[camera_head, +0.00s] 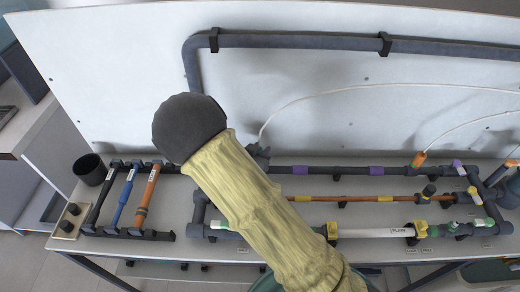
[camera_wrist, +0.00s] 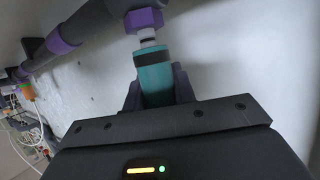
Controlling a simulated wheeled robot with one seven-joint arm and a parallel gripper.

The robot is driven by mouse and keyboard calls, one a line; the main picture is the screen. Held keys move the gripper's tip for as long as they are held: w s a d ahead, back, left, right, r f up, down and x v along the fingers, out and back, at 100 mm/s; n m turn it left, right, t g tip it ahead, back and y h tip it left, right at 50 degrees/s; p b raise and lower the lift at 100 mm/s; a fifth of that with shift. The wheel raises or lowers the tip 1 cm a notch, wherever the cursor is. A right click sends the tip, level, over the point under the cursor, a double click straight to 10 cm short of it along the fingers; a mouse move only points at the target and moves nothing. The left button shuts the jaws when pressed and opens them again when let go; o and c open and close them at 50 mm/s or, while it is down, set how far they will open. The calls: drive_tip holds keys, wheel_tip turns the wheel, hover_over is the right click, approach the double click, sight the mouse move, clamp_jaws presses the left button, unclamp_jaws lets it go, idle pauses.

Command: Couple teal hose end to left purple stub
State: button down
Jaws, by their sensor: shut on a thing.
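In the wrist view my gripper (camera_wrist: 158,92) is shut on the teal hose end (camera_wrist: 155,74), with a dark finger on each side. Above the teal end is a purple collar (camera_wrist: 144,20) on a dark pipe. A short pale stub with a dark ring (camera_wrist: 147,40) shows between the collar and the teal end, roughly in line with it. The teal end meets or nearly meets the stub; I cannot tell how far it is seated. In the head view my sleeved arm hides the gripper, the teal end and this collar.
The dark pipe with purple bands (camera_head: 300,170) runs along the bench before the white back panel (camera_head: 330,120). Thin white hoses (camera_head: 350,90) arc above it. A rack of coloured tubes (camera_head: 122,198) and a black cup (camera_head: 90,169) stand left.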

drive_tip(key=shift+f+b, duration=0.5)
drive_tip(key=shift+f, duration=0.35)
idle(0.5)
drive_tip(key=c, duration=1.1)
unclamp_jaws()
drive_tip(key=shift+o, duration=0.2)
drive_tip(key=v, duration=1.7)
drive_tip(key=shift+s+r+p, duration=0.15)
drive_tip(key=shift+s+p, duration=0.05)
drive_tip(key=shift+p, duration=0.2)
drive_tip(key=shift+w, duration=0.1)
